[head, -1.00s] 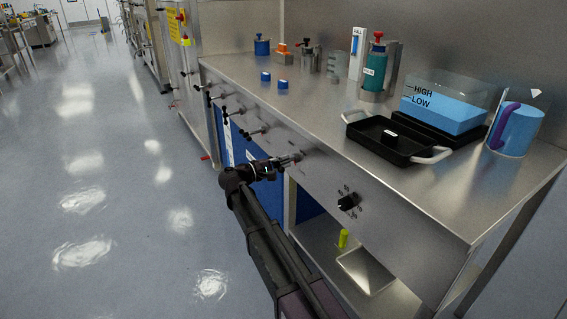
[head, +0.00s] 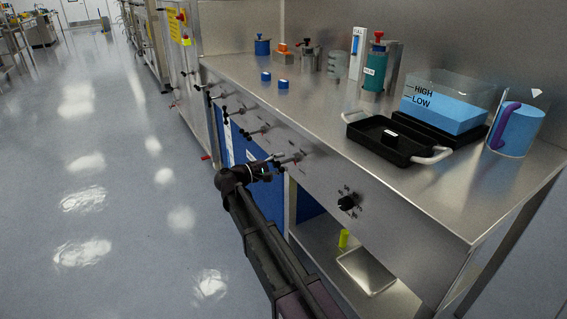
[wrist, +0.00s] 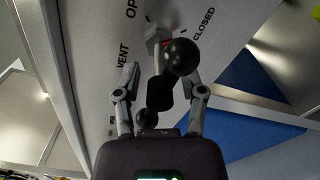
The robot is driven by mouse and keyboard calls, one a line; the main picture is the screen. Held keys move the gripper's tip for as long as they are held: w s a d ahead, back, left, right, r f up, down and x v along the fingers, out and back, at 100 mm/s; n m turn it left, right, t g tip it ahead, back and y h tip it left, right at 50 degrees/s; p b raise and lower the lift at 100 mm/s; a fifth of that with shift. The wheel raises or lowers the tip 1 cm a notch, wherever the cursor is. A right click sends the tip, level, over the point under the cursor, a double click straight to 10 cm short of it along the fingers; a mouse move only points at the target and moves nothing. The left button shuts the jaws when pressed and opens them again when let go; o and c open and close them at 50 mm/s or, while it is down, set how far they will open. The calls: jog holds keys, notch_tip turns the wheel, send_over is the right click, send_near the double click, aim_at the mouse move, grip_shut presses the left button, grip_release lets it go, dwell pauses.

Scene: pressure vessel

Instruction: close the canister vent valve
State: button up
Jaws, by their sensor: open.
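The vent valve has a black two-ended lever with round knobs, the larger one (wrist: 181,57) in the upper middle of the wrist view and a smaller one (wrist: 146,119) lower down. It sits on the metal front panel, whose printed words VENT, OPEN and CLOSED show around it. My gripper (wrist: 164,82) is open, with one finger on each side of the lever; I cannot tell whether either touches it. In the head view, my gripper (head: 279,167) is at the bench's front panel, close to a valve handle (head: 291,158), and partly blends with it.
More valve handles (head: 257,130) line the front panel to the left. A black rotary knob (head: 347,202) is to the right. On the bench stand a teal canister (head: 374,72), a black tray (head: 388,142) and a blue pitcher (head: 518,130). The floor at left is clear.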

jog(key=v, duration=1)
jog(key=shift+s+a, duration=0.25)
